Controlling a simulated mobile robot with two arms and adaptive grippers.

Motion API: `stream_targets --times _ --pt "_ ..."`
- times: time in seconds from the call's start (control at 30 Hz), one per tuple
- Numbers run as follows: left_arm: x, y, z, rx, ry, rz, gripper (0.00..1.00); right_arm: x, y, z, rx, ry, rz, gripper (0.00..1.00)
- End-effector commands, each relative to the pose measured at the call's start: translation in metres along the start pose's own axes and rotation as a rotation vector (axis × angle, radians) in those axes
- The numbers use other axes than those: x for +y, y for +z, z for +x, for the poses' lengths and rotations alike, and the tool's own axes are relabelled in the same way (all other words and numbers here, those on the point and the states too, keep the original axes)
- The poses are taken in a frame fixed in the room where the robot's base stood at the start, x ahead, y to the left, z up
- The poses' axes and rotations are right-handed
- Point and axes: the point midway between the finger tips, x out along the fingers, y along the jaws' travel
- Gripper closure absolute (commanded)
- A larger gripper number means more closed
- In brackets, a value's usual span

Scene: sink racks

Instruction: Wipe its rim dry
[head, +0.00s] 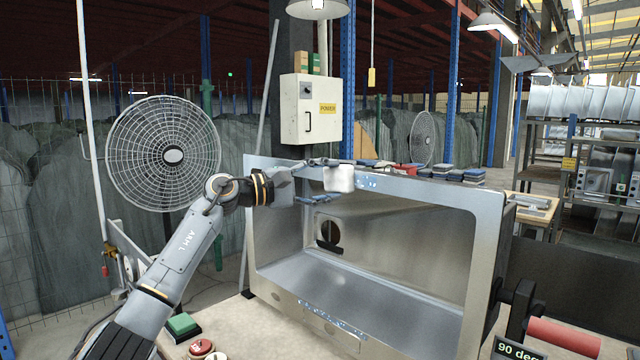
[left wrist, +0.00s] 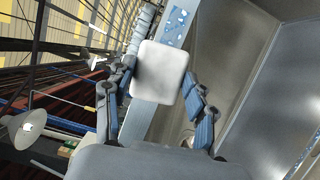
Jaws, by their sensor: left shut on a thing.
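A steel sink (head: 480,240) is turned on its side, its opening and flat rim facing me. Bluish wet drops (head: 368,182) sit on the top rim, just right of the white pad. More drops (head: 335,318) lie along the bottom rim. My left gripper (head: 320,180) is shut on the white pad (head: 341,179) at the top rim. In the left wrist view the pad (left wrist: 160,72) sits between the two fingers, over the rim strip, with drops (left wrist: 177,17) beyond it. I cannot tell whether the pad touches the rim. My right gripper is not in view.
A red handle (head: 563,336) and a "90 deg" display (head: 517,350) stand at the lower right. A green block (head: 183,325) and a red button (head: 201,347) lie on the bench at lower left. Folded cloths (head: 466,175) show behind the sink's top edge.

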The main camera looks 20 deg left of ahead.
Motion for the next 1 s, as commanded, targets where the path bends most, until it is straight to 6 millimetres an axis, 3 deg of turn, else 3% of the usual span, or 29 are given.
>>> stream_targets --times 1.0 --pt "-0.007 0.055 0.024 -0.001 0.000 0.000 0.74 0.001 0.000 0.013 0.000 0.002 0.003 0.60"
